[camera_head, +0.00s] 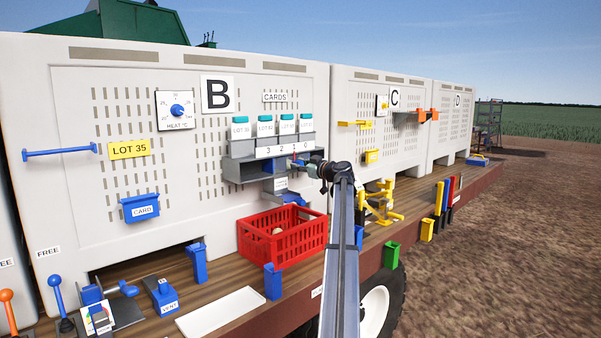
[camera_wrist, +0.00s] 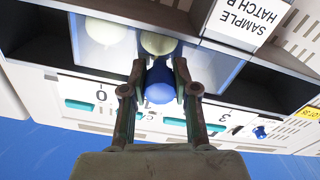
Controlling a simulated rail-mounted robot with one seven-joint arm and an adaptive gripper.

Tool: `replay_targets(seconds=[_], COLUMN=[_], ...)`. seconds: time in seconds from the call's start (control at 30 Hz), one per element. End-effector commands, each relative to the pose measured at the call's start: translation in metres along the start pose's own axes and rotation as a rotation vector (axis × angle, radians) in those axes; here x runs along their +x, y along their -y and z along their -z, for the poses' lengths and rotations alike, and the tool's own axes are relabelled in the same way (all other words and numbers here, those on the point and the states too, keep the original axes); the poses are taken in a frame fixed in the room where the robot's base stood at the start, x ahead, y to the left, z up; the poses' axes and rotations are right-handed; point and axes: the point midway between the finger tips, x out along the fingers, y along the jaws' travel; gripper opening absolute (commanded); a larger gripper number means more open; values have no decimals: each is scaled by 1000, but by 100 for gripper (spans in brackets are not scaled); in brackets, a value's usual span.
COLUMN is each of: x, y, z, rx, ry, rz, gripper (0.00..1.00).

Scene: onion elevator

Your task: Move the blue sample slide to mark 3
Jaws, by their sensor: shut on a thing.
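The blue knob of the sample slide (camera_wrist: 159,86) sits between my two fingertips in the wrist view. My gripper (camera_wrist: 160,75) is shut on it; in the head view my gripper (camera_head: 300,161) is at the right part of the scale, near the 1 and 0. The white mark strip (camera_head: 278,150) reads 3, 2, 1, 0 from left to right. The wrist view shows it upside down, with 0 left of the knob and 3 (camera_wrist: 237,130) to the right.
Several teal-lidded card jars (camera_head: 264,127) stand above the strip. A label reading SAMPLE HATCH B (camera_wrist: 238,20) and pale round onions (camera_wrist: 106,32) show in the wrist view. A red crate (camera_head: 283,238) stands below. A grey shelf box (camera_head: 240,170) is left of my gripper.

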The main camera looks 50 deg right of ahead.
Motion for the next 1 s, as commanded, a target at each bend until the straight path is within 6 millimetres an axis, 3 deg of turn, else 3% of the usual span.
replay_targets(seconds=[0.33, 0.37, 0.4, 0.77, 1.0], x=[1, 1, 1, -2, -28], y=[1, 1, 0, 0, 1], z=[2, 2, 2, 1, 1], rx=[1, 1, 1, 0, 0], ry=[0, 0, 0, 0, 0], rz=[-1, -1, -1, -2, -4], gripper=[0, 39, 53, 55, 55])
